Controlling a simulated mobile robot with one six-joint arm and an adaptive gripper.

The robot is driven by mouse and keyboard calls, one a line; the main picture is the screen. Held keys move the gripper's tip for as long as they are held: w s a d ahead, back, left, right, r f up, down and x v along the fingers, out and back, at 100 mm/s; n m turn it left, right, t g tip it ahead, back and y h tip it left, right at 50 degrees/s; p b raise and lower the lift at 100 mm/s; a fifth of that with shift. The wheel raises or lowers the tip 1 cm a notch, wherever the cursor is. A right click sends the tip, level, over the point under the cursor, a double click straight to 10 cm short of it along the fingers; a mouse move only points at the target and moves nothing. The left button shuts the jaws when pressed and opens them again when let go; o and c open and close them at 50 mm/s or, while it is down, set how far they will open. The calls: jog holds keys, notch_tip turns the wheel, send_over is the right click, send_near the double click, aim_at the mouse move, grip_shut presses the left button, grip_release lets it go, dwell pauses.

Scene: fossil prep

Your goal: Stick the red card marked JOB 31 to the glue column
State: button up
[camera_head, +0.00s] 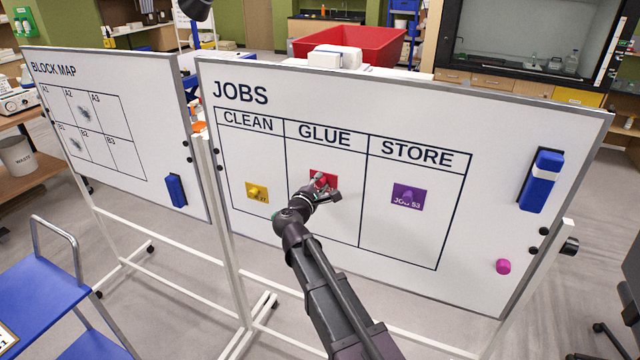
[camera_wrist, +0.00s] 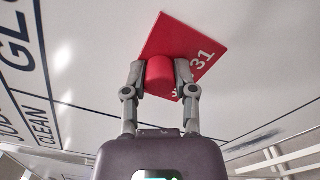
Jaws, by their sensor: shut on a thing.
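The red card (camera_head: 323,177) lies against the JOBS whiteboard (camera_head: 480,232) inside the GLUE column (camera_head: 322,218), below its heading. In the wrist view the red card (camera_wrist: 196,50) shows a printed "31", and a red round knob (camera_wrist: 160,72) stands on its face. My gripper (camera_head: 325,190) is at the card, with its two fingers closed on either side of the red knob; it also shows in the wrist view (camera_wrist: 160,78). The card looks flat on or very close to the board. Part of its lettering is hidden by the gripper.
A yellow card (camera_head: 256,192) is in the CLEAN column and a purple JOB 53 card (camera_head: 408,196) in the STORE column. A blue eraser (camera_head: 541,180) and a pink magnet (camera_head: 503,266) are on the right of the board. The BLOCK MAP board (camera_head: 120,188) stands at left.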

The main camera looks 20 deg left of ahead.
jog(key=o, duration=0.9)
jog(key=shift+s+a, duration=0.15)
jog(key=shift+s, duration=1.65)
jog(key=shift+s+a, duration=0.15)
jog(key=shift+s, duration=1.6)
